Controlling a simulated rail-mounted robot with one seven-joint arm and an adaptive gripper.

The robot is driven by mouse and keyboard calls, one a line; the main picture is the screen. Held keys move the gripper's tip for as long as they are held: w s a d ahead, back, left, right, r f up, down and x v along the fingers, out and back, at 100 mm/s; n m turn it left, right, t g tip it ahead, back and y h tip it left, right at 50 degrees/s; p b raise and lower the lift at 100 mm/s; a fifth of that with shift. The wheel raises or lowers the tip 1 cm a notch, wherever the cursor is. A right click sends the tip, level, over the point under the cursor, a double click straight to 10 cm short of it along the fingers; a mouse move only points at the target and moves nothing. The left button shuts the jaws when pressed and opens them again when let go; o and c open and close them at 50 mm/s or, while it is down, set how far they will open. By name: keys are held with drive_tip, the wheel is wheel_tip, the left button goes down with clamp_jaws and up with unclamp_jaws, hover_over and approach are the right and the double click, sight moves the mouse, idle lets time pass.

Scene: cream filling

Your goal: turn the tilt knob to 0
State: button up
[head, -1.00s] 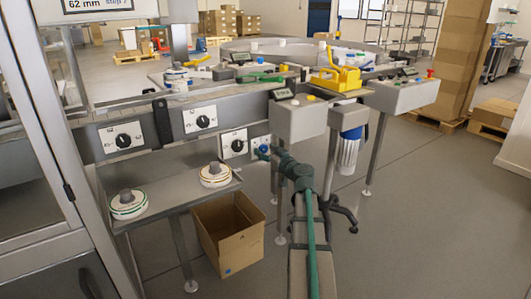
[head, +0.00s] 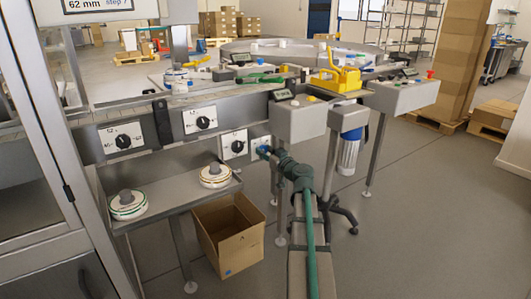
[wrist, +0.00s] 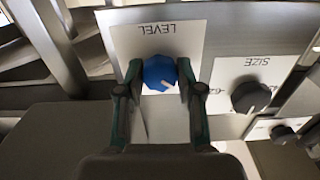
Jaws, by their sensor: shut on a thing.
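My gripper (wrist: 160,78) is shut on a blue knob (wrist: 158,70), with one finger on each side of it. In the wrist view the knob's plate reads LEVEL, upside down, and a white pointer mark shows at its lower right. In the head view my gripper (head: 264,151) is at this plate, at the right end of the row, and largely covers the knob. A black knob (wrist: 250,97) marked SIZE sits beside it. The head view shows black knobs on white plates at left (head: 123,141), middle (head: 204,122) and right (head: 238,147). I cannot read which is marked tilt.
A grey console (head: 298,120) juts out just right of my gripper.

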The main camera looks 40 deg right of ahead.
drive_tip(key=m+b, duration=0.1)
drive_tip(key=m, duration=0.3)
drive_tip(key=shift+m, duration=0.4)
drive_tip(key=m, duration=0.4)
drive_tip(key=shift+m, duration=0.3)
drive_tip(key=o, duration=1.1)
drive_tip(key=shift+o, duration=0.2)
drive_tip(key=s+a, duration=0.1)
drive_tip(key=s, duration=1.1)
